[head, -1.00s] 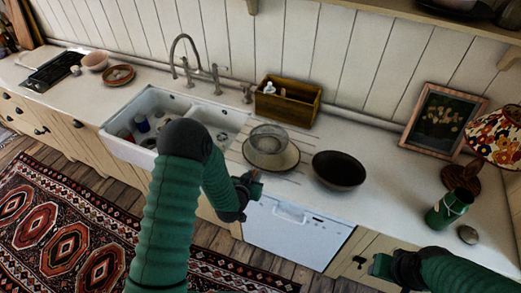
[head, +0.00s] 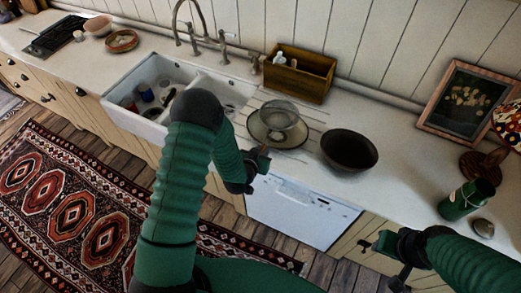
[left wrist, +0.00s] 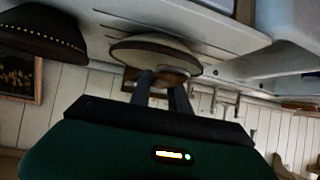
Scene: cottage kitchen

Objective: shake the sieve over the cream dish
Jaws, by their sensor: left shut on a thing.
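The sieve, a round mesh bowl (head: 279,115), hangs just above the cream dish (head: 261,138), over its middle to far part in the head view. The dish is wide and shallow, with a darker rim, on the counter. My left gripper (head: 262,160) is at the dish's near side, shut on the sieve's handle. In the left wrist view the fingers (left wrist: 162,88) close on a brownish part, with the pale dish (left wrist: 150,44) beyond. Whether anything lies in the mesh is too small to tell. My right gripper (head: 384,243) is by the counter's front edge, away from the dish; its jaws are unclear.
A dark bowl (head: 349,150) stands right of the dish and also shows in the left wrist view (left wrist: 42,30). A wooden box (head: 298,76) stands behind, the sink (head: 163,92) to the left.

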